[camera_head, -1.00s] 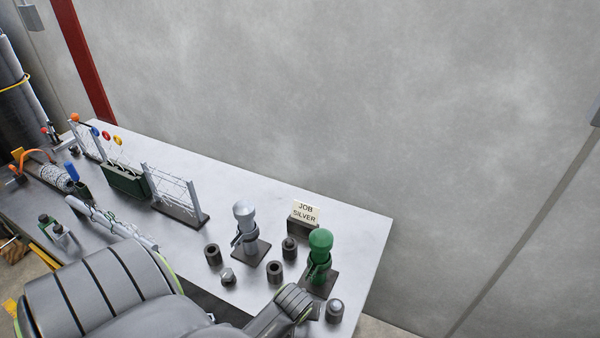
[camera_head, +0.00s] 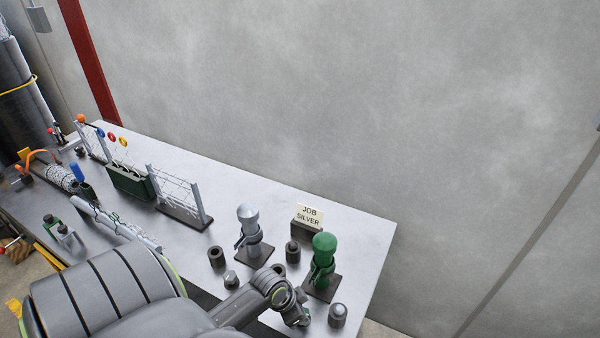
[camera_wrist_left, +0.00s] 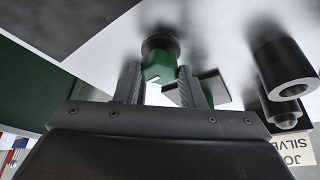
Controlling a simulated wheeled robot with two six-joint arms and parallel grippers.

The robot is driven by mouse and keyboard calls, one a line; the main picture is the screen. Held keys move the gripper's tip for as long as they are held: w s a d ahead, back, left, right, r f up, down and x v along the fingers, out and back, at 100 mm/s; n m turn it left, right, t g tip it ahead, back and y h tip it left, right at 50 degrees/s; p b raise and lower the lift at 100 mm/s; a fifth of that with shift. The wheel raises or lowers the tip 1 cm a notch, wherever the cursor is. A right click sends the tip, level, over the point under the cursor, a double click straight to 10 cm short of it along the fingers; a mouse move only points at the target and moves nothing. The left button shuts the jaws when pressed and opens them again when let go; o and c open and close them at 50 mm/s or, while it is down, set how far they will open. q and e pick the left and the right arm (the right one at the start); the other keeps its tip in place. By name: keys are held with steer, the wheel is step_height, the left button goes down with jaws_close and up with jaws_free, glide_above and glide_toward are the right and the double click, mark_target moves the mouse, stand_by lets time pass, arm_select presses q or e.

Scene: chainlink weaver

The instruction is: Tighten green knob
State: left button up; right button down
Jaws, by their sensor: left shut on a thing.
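In the left wrist view, a small green knob (camera_wrist_left: 158,66) with a pale line on its face sits in front of a dark round collar. The two fingers of my left gripper (camera_wrist_left: 160,82) are on either side of it, shut on it. In the head view my left wrist reaches over the front edge of the table, beside the green post (camera_head: 323,248) with its clamp and dark base. The knob is hidden there behind my arm. My right gripper is in neither view.
A silver post (camera_head: 248,222) stands left of the green one. Several dark sleeves, one of them here (camera_head: 216,257), stand around the posts. A sign reading JOB SILVER (camera_head: 308,215) is behind them. The table's back right is clear.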

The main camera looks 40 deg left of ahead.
arm_select(q)
steer(key=m, duration=0.1)
steer(key=m+h, duration=0.1)
steer(key=m, duration=0.1)
steer(key=shift+w+a+m+g+b, duration=0.1)
steer(key=shift+a+m+g+b, duration=0.1)
steer(key=shift+m+g+b, duration=0.15)
steer(key=m+g+h+b, duration=0.1)
steer(key=m, duration=0.3)
steer(key=shift+w, duration=0.1)
steer(key=shift+m, duration=0.25)
steer(key=o, duration=1)
steer(key=shift+g, duration=0.25)
steer(key=shift+a+b+v, duration=0.15)
steer(key=shift+b+v, duration=0.4)
steer(key=shift+v, duration=3.8)
steer(key=shift+a+b+v, duration=0.15)
steer(key=shift+b+v, duration=0.35)
steer(key=shift+v, duration=3.8)
